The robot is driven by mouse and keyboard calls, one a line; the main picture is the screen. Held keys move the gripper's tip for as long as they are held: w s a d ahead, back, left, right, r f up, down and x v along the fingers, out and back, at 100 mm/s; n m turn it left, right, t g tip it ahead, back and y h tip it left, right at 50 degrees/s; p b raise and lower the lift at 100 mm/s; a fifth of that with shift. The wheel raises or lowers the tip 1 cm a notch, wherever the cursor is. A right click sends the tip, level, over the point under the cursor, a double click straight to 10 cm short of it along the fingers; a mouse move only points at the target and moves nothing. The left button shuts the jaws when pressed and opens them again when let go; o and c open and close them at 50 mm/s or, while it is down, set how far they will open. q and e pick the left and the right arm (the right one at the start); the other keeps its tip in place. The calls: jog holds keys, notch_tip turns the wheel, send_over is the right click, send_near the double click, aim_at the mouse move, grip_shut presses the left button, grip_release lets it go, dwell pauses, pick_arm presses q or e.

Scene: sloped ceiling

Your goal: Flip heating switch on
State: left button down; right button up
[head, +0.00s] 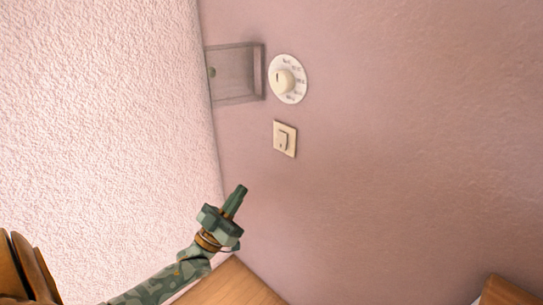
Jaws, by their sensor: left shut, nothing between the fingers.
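A small cream rocker switch (285,139) on a square plate is fixed to the pink wall, near the middle of the head view. A round white dial (288,79) with a knob and markings around its rim is on the wall just above it. My left gripper (241,188) is shut and empty, below and to the left of the switch, pointing up towards it and apart from it. I cannot tell which way the rocker is set. My right gripper is not in view.
A grey see-through box or frame (236,73) is on the wall left of the dial, beside the corner with the rough white wall (100,120). Wooden surfaces (232,288) show at the bottom. The wall right of the switch is bare.

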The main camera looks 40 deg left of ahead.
pick_arm(q)
jog(key=b, duration=0.2)
send_near(281, 143)
notch_tip(281, 143, up, 4)
jog(key=w, duration=0.1)
jog(key=w+b, duration=0.1)
jog(key=w, duration=0.2)
jog(key=shift+w+f+b, duration=0.15)
jog(key=shift+f+b, duration=0.2)
jog(key=shift+w+d+r, duration=0.1)
jog(key=shift+r, duration=0.05)
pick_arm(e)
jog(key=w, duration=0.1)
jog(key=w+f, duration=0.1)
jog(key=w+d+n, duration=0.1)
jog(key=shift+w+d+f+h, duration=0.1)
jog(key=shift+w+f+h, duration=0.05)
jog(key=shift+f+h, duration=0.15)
